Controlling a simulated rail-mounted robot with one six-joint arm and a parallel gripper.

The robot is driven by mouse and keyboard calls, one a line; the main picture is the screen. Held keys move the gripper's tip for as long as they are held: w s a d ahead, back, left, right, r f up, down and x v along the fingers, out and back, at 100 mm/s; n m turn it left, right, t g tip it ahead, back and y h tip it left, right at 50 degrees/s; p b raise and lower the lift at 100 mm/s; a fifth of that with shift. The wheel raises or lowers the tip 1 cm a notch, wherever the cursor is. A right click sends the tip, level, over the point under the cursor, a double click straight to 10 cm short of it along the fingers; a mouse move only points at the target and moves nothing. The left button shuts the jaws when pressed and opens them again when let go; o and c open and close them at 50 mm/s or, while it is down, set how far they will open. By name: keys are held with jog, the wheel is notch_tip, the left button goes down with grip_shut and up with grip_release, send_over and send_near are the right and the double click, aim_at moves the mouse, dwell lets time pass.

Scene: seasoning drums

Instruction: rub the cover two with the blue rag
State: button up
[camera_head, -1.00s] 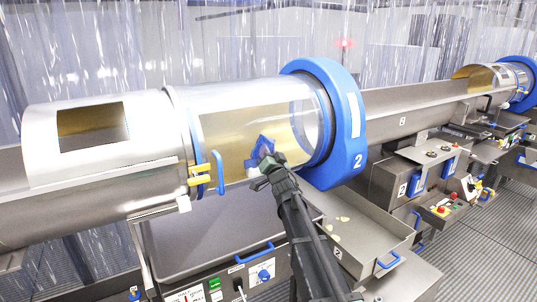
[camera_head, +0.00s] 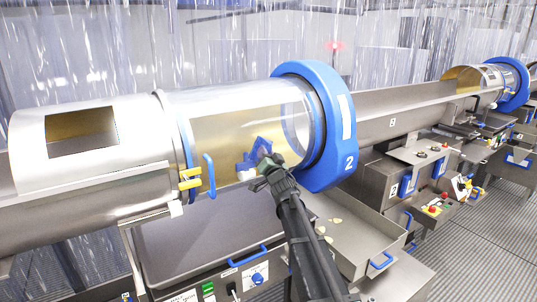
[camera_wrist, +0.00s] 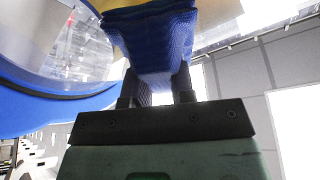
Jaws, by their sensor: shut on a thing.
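The clear cover (camera_head: 215,110) of drum two forms a see-through cylinder beside the blue ring marked 2 (camera_head: 338,125). My gripper (camera_head: 268,163) is at the lower right front of the cover, close to the ring. It is shut on the blue rag (camera_head: 257,151), which is bunched up against or very near the cover; I cannot tell if it touches. In the wrist view the rag (camera_wrist: 155,40) hangs over and between the fingers (camera_wrist: 157,90), with the blue ring (camera_wrist: 50,110) to the left. The inside of the drum looks tan through the cover.
A blue handle (camera_head: 209,176) and yellow latch (camera_head: 190,180) sit at the cover's left end. Below are a steel tray (camera_head: 345,235) with small pale pieces and a control panel (camera_head: 255,275). Another drum with a blue ring (camera_head: 513,85) stands at far right.

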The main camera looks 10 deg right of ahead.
jog(key=shift+s+a, duration=0.3)
jog(key=shift+a, duration=0.35)
jog(key=shift+s+a, duration=0.25)
jog(key=shift+a, duration=0.35)
jog(key=shift+s+d, duration=0.35)
jog(key=shift+s, duration=0.6)
jog(key=shift+s+d, duration=0.35)
jog(key=shift+s, duration=0.55)
jog(key=shift+s+d, duration=0.35)
jog(key=shift+s, duration=0.6)
jog(key=s, duration=0.1)
jog(key=s+d, duration=0.1)
jog(key=s, duration=0.1)
jog(key=shift+w, duration=0.15)
